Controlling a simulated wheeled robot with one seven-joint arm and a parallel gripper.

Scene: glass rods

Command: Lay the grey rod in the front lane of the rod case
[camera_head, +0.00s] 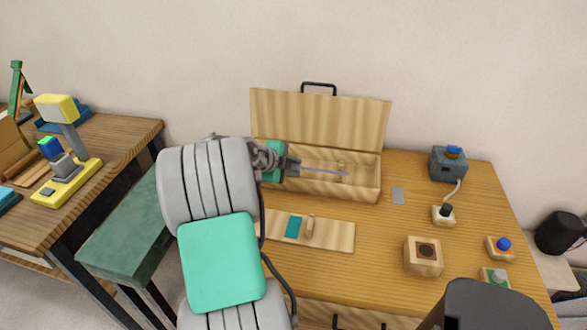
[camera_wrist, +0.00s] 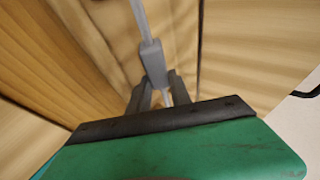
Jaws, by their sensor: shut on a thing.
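The grey rod (camera_head: 325,172) is in my gripper (camera_head: 292,166), which is shut on it in the head view. The rod points to the right, over or inside the open wooden rod case (camera_head: 335,190). In the wrist view, the rod (camera_wrist: 140,18) runs up from a grey block (camera_wrist: 152,62) between the fingers of my gripper (camera_wrist: 155,92). My arm hides the left end of the case.
The case lid (camera_head: 320,120) stands open at the back. A wooden board (camera_head: 335,237) with a teal patch and a small peg lies in front of the case. A wooden block with a dark hole (camera_head: 423,257), a grey box (camera_head: 448,165) and several button blocks stand to the right.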

